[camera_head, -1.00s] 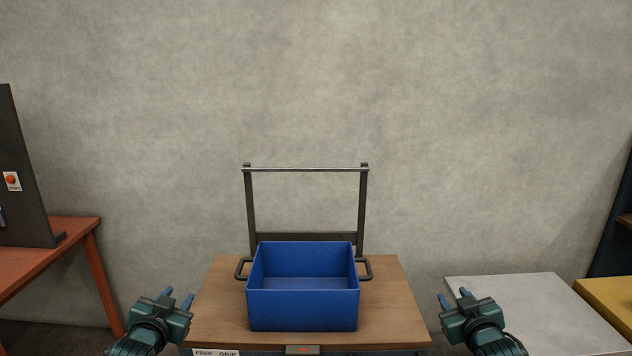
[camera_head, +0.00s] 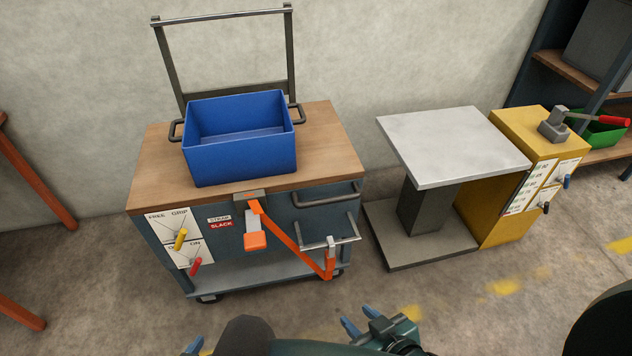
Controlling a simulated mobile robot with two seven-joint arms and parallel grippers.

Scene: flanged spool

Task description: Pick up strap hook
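An orange strap (camera_head: 290,239) hangs on the front of the cart. It runs from a metal fitting (camera_head: 250,196) at the table edge down to the lower right, then up to a small pale hook-like end (camera_head: 331,242) at a metal bar. An orange block-like tab (camera_head: 255,241) hangs below the fitting. I cannot tell for sure which piece is the strap hook. My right gripper (camera_head: 360,320) is at the bottom, its blue fingers apart and empty, below the strap. My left gripper (camera_head: 193,347) shows only a blue fingertip at the bottom edge; the rest is hidden.
A blue bin (camera_head: 240,160) stands on the cart's wooden top (camera_head: 330,150). Yellow and red levers (camera_head: 195,267) stick out of the cart front. A grey-topped stand (camera_head: 450,145) and yellow cabinet (camera_head: 515,140) are at right. Floor is open before the cart.

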